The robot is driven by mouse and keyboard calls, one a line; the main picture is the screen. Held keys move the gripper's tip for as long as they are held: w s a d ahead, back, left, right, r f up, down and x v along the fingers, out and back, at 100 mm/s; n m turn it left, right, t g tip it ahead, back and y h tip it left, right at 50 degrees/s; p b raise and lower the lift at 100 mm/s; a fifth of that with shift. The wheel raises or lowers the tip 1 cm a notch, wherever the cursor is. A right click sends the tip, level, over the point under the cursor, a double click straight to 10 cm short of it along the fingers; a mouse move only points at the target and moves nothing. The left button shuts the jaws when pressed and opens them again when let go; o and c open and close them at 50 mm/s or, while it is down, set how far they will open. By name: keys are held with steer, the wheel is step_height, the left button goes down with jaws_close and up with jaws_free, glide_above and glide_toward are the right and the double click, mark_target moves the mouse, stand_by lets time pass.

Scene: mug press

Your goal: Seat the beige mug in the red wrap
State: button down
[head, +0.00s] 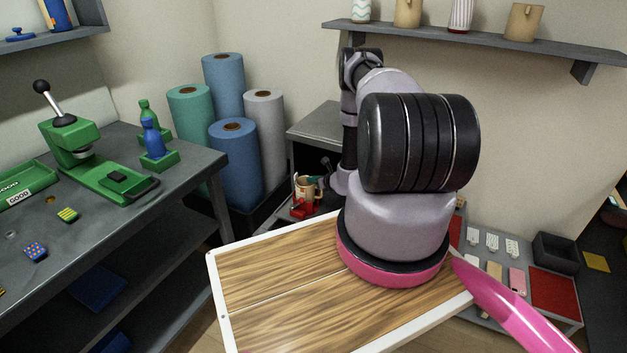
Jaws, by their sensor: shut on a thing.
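The beige mug (307,190) is small in the head view, just left of my arm, at a low grey stand. It looks upright. A red piece (302,208), which looks like the red wrap or its holder, is at the mug's lower part. I cannot tell whether the mug is inside it, touching it or only in front of or behind it. My gripper (316,181) is at the mug's upper right and is shut on the mug. The fingertips are too small and partly hidden to make out clearly.
A grey bench (130,190) on the left carries a green lever press (68,140) and bottles. Fabric rolls (235,160) stand behind. A wall shelf (470,38) holds several mugs. A low table (487,258) at right holds white and pink pieces and a dark bin (556,253).

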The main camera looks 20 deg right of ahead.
steer(key=c, duration=0.8)
jaws_free()
steer(key=v, duration=1)
steer(key=shift+s+r, duration=0.25)
steer(key=shift+s, duration=0.05)
steer(key=shift+d, duration=0.1)
